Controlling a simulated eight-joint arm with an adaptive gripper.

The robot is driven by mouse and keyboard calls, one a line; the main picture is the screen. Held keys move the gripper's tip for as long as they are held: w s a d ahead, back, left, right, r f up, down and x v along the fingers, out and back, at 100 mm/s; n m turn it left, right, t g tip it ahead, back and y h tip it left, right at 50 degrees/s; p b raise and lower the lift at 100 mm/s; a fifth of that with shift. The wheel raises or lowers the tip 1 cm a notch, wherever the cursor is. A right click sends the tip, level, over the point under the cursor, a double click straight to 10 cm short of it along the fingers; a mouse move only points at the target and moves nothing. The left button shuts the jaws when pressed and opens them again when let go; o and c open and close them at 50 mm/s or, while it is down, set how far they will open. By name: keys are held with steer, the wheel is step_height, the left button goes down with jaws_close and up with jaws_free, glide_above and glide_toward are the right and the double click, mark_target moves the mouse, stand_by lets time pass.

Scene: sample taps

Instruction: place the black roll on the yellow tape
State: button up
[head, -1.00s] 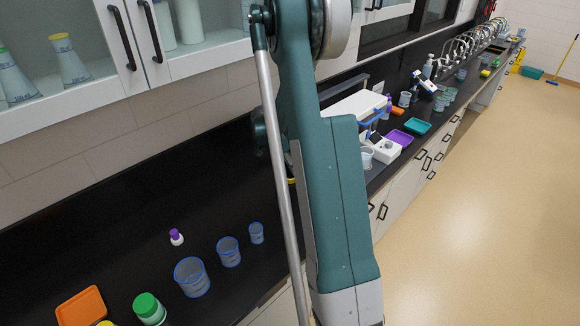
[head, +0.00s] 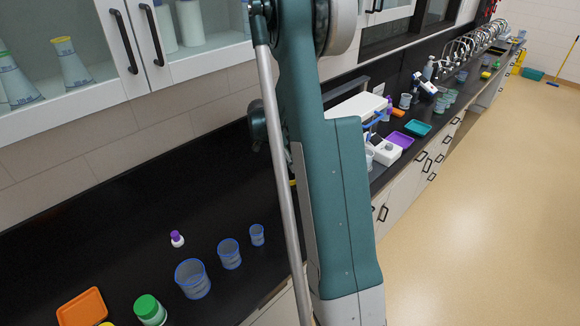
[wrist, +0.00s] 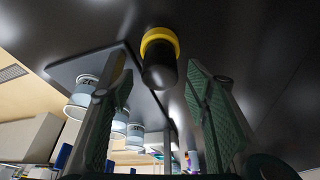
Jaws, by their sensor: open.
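In the wrist view, which shows the counter upside down, a black roll (wrist: 160,70) stands against a yellow tape ring (wrist: 159,34) on the dark counter. The roll appears to sit on the ring, its near end toward me; the exact seating is hard to tell. My gripper (wrist: 157,64) is open. Its two green-padded fingers are on either side of the roll, with visible gaps, and do not appear to touch it. In the head view my arm hides the gripper and most of this spot; only a small yellow bit (head: 292,182) shows beside the arm.
In the head view, blue-rimmed beakers (head: 192,279), a purple-capped bottle (head: 177,239), a green-lidded jar (head: 150,310) and an orange tray (head: 82,308) stand on the counter at left. A white device (head: 386,151) and a purple tray (head: 400,140) lie beyond my arm.

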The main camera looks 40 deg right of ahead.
steer(key=v, duration=0.8)
steer(key=shift+a+r, duration=0.15)
steer(key=shift+r, duration=0.15)
